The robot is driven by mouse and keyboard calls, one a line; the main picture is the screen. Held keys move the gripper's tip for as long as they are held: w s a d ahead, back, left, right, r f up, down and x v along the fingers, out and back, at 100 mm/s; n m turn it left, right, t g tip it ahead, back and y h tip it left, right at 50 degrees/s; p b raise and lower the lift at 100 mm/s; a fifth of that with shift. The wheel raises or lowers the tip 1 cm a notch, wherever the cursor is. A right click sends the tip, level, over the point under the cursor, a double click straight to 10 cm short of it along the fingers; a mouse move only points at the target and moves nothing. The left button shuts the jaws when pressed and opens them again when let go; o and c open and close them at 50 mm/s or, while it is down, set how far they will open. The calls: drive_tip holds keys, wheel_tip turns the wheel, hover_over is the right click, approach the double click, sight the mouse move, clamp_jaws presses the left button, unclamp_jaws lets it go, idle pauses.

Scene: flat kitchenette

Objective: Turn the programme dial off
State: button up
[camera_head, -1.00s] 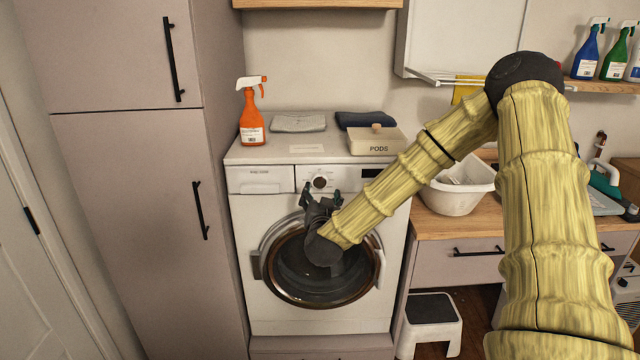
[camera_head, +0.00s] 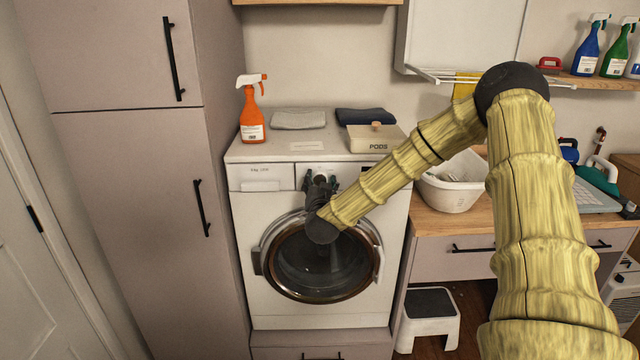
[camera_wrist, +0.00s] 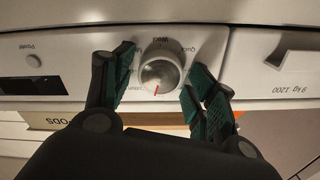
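The programme dial (camera_wrist: 160,72) is a round silver-white knob with a red mark on the washing machine's front panel. In the wrist view it sits between the two open fingers of my gripper (camera_wrist: 162,88), with a gap on the left side and the right finger close to it. I cannot tell whether either finger touches it. In the head view the top of the dial (camera_head: 320,174) shows just above my gripper (camera_head: 320,184), which partly hides it. The washing machine (camera_head: 250,215) is white with a round, shut glass door.
An orange spray bottle (camera_head: 251,112), folded cloths (camera_head: 298,119) and a pods box (camera_head: 375,139) stand on the machine. A display (camera_wrist: 32,86) and a power button (camera_wrist: 34,61) share the panel. A white basin (camera_head: 452,192) and a step stool (camera_head: 430,312) are to the right.

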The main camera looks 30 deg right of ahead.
drive_tip(key=c, duration=0.6)
drive_tip(key=shift+c, duration=0.2)
drive_tip(key=shift+n, duration=1.6)
drive_tip(key=o, duration=1.1)
